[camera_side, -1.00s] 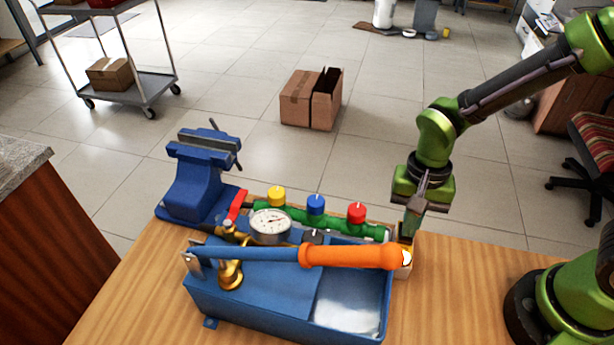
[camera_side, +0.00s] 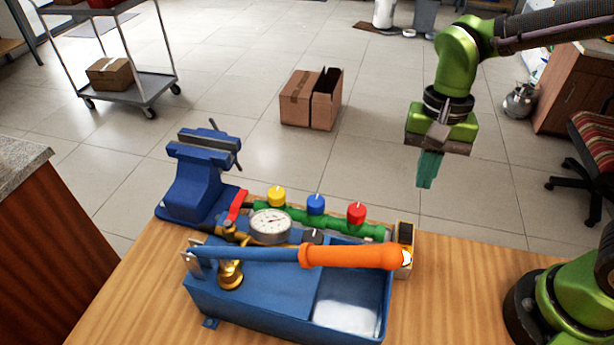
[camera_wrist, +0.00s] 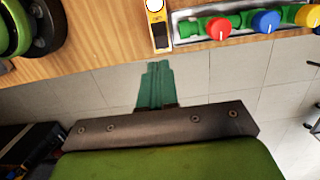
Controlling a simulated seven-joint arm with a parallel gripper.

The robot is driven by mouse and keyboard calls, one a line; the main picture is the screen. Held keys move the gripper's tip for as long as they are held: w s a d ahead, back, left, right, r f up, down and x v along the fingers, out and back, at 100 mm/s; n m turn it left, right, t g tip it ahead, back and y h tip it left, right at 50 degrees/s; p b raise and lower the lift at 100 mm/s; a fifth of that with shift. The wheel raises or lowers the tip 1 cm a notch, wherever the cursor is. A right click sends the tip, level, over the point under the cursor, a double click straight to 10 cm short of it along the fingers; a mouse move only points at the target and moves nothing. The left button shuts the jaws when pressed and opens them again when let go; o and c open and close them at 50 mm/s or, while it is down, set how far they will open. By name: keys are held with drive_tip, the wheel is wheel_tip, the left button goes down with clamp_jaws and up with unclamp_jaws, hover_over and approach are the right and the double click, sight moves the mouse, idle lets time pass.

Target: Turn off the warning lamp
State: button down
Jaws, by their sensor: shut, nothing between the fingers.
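A small yellow-sided box (camera_side: 404,247) stands on the bench at the right end of the blue test pump (camera_side: 255,300). It has a dark panel on top and a pale, whitish dome at its near end, which looks like the lamp. The orange handle grip partly overlaps it. In the wrist view the box (camera_wrist: 157,25) shows at the top edge, with its dark panel and a whitish part. I cannot tell surely whether the lamp is lit. My gripper (camera_side: 427,186) is shut and empty, well above and behind the box. Its green fingers (camera_wrist: 157,66) point down, apart from everything.
The pump's orange handle (camera_side: 350,256) reaches across to the box. A green manifold with yellow, blue and red (camera_side: 356,212) knobs lies behind the gauge (camera_side: 269,226). A blue vise (camera_side: 195,180) stands at left. Bare bench (camera_side: 460,270) lies right of the box.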

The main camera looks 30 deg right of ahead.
sight(404, 236)
drive_tip(key=shift+w+d+r, duration=0.1)
drive_tip(key=shift+d+r, duration=0.05)
drive_tip(key=shift+r, duration=1.5)
drive_tip(key=shift+s+a, duration=0.35)
drive_tip(key=shift+a, duration=0.3)
drive_tip(key=shift+f, duration=0.1)
drive_tip(key=f, duration=0.4)
drive_tip(key=a+f, duration=0.1)
drive_tip(key=f, duration=0.4)
drive_tip(key=s+f, duration=0.1)
drive_tip(key=f, duration=0.3)
drive_tip(key=shift+s+a+f, duration=0.1)
drive_tip(key=shift+a+f, duration=0.05)
drive_tip(key=shift+f, duration=0.2)
drive_tip(key=shift+f, duration=0.2)
